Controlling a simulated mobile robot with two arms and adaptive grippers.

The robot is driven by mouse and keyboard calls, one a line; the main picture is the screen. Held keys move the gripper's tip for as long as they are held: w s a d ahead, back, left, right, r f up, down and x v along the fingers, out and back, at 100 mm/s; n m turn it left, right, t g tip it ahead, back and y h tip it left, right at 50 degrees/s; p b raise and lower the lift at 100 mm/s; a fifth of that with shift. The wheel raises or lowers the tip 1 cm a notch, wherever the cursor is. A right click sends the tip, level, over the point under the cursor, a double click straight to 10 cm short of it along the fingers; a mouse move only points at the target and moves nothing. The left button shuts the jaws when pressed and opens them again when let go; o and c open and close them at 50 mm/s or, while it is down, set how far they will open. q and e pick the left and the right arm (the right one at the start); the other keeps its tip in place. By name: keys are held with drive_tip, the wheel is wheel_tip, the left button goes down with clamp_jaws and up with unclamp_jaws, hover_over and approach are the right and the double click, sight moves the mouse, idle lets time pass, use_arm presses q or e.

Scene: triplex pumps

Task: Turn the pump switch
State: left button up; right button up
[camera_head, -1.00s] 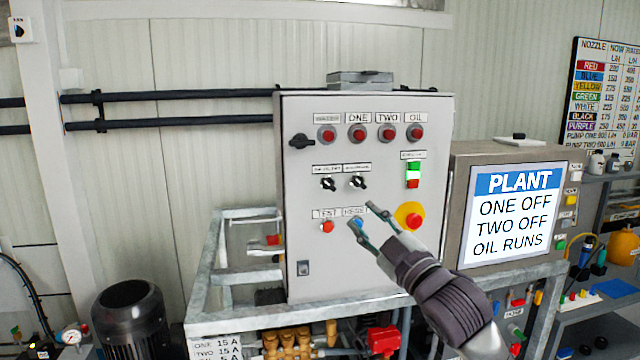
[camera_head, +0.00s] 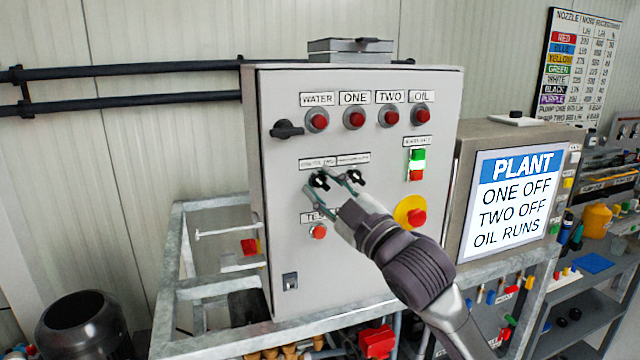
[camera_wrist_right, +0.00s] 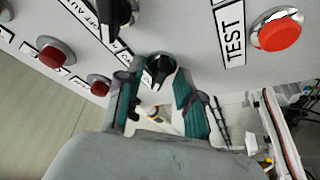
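The grey control cabinet (camera_head: 290,225) carries two black rotary switches side by side, a left switch (camera_head: 319,181) and a right switch (camera_head: 355,177). The labels above them are too small to read. My right gripper (camera_head: 330,187) is open at the left switch, with a finger on each side of it. The wrist view shows this switch (camera_wrist_right: 160,66) between the green finger pads (camera_wrist_right: 158,100); I cannot tell whether they touch it. The right switch (camera_wrist_right: 117,12) is outside the fingers there. My left gripper is not in view.
The red TEST button (camera_head: 318,231) sits just below the gripper, and the yellow-backed red stop button (camera_head: 415,216) is to its right. Red lamps (camera_head: 354,118) line the cabinet top. A screen (camera_head: 516,200) reads ONE OFF, TWO OFF, OIL RUNS.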

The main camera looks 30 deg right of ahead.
drive_tip(key=shift+s, duration=0.15)
drive_tip(key=shift+r, duration=0.1)
drive_tip(key=shift+c, duration=0.8)
clamp_jaws()
drive_tip(key=shift+m, duration=0.5)
drive_tip(key=m+h, duration=0.1)
drive_tip(key=m, duration=0.1)
drive_tip(key=shift+m+t+h, duration=0.3)
drive_tip(key=shift+m, duration=0.1)
drive_tip(key=m+h, duration=0.2)
drive_tip(key=m, duration=0.2)
drive_tip(key=m+h+p, duration=0.1)
drive_tip(key=m+h, duration=0.1)
drive_tip(key=m, duration=0.2)
drive_tip(key=shift+a+m+h, duration=0.15)
drive_tip(key=shift+m+h, duration=0.15)
